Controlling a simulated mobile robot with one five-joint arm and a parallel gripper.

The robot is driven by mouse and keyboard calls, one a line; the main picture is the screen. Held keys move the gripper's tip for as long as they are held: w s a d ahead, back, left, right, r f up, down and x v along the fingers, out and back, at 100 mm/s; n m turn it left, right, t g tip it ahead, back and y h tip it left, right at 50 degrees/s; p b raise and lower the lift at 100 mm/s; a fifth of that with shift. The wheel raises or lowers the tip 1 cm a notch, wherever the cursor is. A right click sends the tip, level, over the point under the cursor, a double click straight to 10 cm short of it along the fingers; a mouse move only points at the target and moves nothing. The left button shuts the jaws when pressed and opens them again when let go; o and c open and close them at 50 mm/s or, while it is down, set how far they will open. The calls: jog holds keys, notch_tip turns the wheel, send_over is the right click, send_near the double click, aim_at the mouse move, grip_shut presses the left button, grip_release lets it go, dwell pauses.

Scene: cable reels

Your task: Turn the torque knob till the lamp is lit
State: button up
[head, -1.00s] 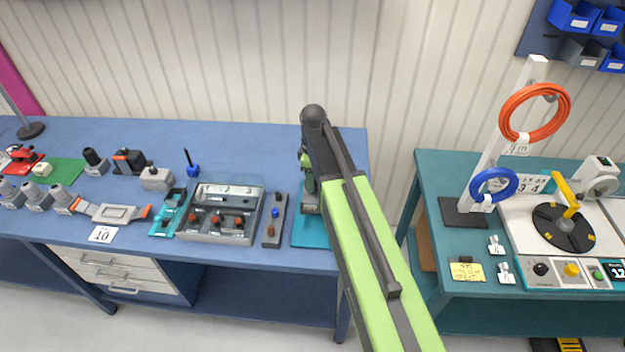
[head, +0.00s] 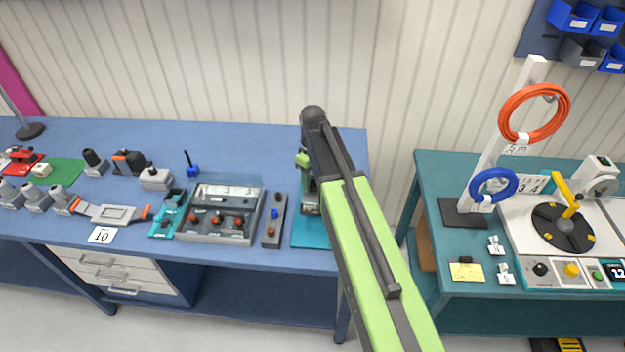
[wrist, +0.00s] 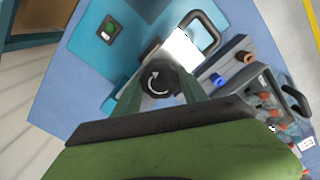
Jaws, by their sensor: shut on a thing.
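The round black torque knob (wrist: 154,90) with a white curved arrow shows at the middle of the wrist view. My gripper (wrist: 161,84) is shut on the knob, one dark green finger on each side. The knob belongs to a fixture on a teal plate (head: 312,236), at the right end of the blue bench in the head view; my arm hides most of it. A small dark block with a green face (wrist: 108,29) sits on the teal plate in the wrist view. I cannot tell whether it is the lamp or whether it is lit.
A handle-shaped loop (wrist: 203,30) and a grey holder with blue and brown plugs (wrist: 226,70) lie close by the knob. A clear-lidded case (head: 218,236) stands left of the holder. A teal bench (head: 437,180) with cable reels stands right, across a gap.

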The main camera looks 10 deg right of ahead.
jog(key=m, duration=0.4)
jog(key=shift+m, duration=1.7)
jog(key=o, duration=1.4)
notch_tip(320, 180, up, 18)
jog(key=p, duration=1.7)
jog(key=shift+f, duration=0.25)
